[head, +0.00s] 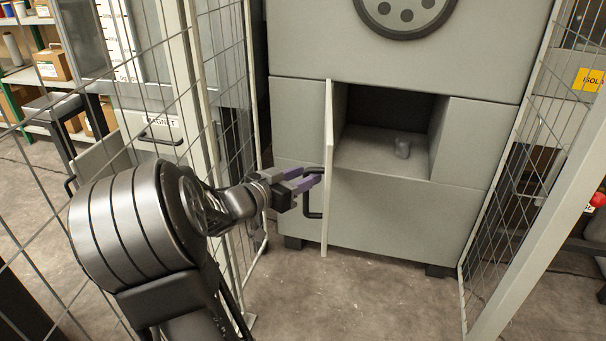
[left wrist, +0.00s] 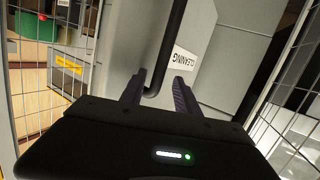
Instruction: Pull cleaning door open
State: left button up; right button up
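The cleaning door (head: 329,150) stands swung out from the grey machine, seen nearly edge-on in the head view. Its dark bar handle (head: 308,205) is on the door's left-facing side. In the left wrist view the door (left wrist: 208,35) carries a white CLEANING label (left wrist: 184,65). The handle (left wrist: 170,45) runs down to between the fingers there. My left gripper (head: 308,181) is at the handle's upper part, with purple fingers. In the wrist view the left gripper (left wrist: 160,90) has its fingers apart, with gaps beside the bar. My right gripper is not in view.
Wire mesh fence panels stand left (head: 228,80) and right (head: 530,130) of the machine. The floor (head: 345,300) in front is clear.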

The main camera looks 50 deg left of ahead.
pick_arm(q)
notch_tip(320, 180, up, 8)
jog(key=m+t, duration=0.1)
jog(key=t, duration=0.1)
jog(key=shift+w+a+r+t, duration=0.25)
jog(key=shift+w+a+t, duration=0.05)
jog(key=shift+w, duration=0.15)
jog(key=f, duration=0.2)
jog(key=f+g, duration=0.1)
jog(key=f, duration=0.1)
jog(key=f+n+g, duration=0.1)
jog(key=f, duration=0.2)
jog(key=shift+s+d, duration=0.3)
jog(key=shift+d, duration=0.1)
jog(key=s+a, duration=0.4)
jog(key=s, duration=0.4)
jog(key=shift+s+f+p, duration=0.3)
jog(key=shift+f+p, duration=0.05)
jog(key=shift+a, duration=0.1)
